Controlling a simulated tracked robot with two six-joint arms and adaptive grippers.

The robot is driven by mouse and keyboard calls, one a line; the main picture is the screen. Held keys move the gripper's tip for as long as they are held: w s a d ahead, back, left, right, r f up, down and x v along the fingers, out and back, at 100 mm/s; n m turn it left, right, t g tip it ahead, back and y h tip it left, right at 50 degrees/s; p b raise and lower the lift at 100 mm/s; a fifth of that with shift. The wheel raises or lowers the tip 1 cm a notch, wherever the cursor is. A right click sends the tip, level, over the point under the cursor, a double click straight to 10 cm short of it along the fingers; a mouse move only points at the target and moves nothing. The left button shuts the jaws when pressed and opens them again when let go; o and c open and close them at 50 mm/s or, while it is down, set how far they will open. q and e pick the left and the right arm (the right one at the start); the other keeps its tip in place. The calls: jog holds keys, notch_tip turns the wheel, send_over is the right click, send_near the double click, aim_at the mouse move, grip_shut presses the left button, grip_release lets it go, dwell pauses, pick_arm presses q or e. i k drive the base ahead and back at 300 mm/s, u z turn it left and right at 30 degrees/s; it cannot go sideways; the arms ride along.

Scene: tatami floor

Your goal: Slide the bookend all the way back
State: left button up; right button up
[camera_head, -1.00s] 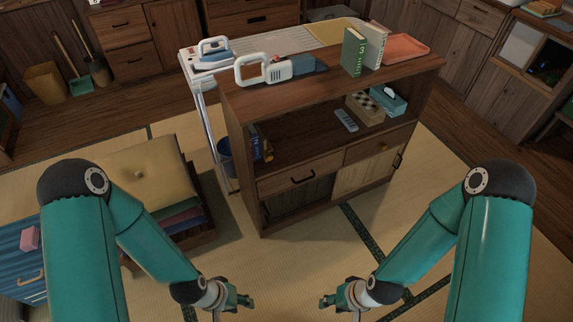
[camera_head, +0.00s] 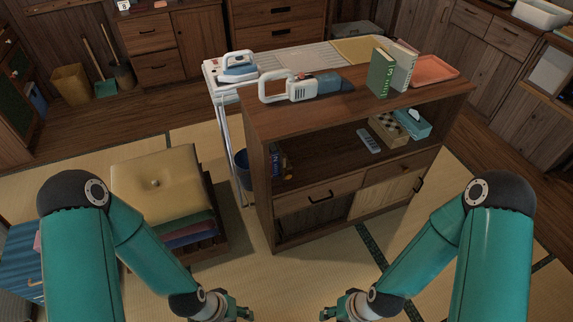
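I cannot make out a bookend for certain. On top of the wooden cabinet (camera_head: 345,112), a green book (camera_head: 381,73) and a pale cream book or block (camera_head: 403,67) stand upright side by side. Inside the open shelf, at its left end, a small dark blue and yellow group (camera_head: 279,161) stands in shadow, too small to tell apart. My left gripper (camera_head: 243,314) and my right gripper (camera_head: 328,314) hang low at the bottom edge, in front of the cabinet and apart from it. Nothing shows held; their finger openings are unclear.
The cabinet top also bears a white-handled appliance (camera_head: 301,88) and an orange tray (camera_head: 433,70). The shelf holds a remote (camera_head: 369,141), a checkered box (camera_head: 389,129) and a teal tissue box (camera_head: 413,123). An iron (camera_head: 238,67) sits behind. A cushion (camera_head: 157,182) lies left; tatami is clear in front.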

aim_at(285, 165)
jog(key=u, duration=0.05)
jog(key=i, duration=0.35)
jog(key=z, duration=0.2)
jog(key=k, duration=0.95)
jog(key=u, duration=0.3)
jog(key=i, duration=1)
jog(key=z, duration=1.6)
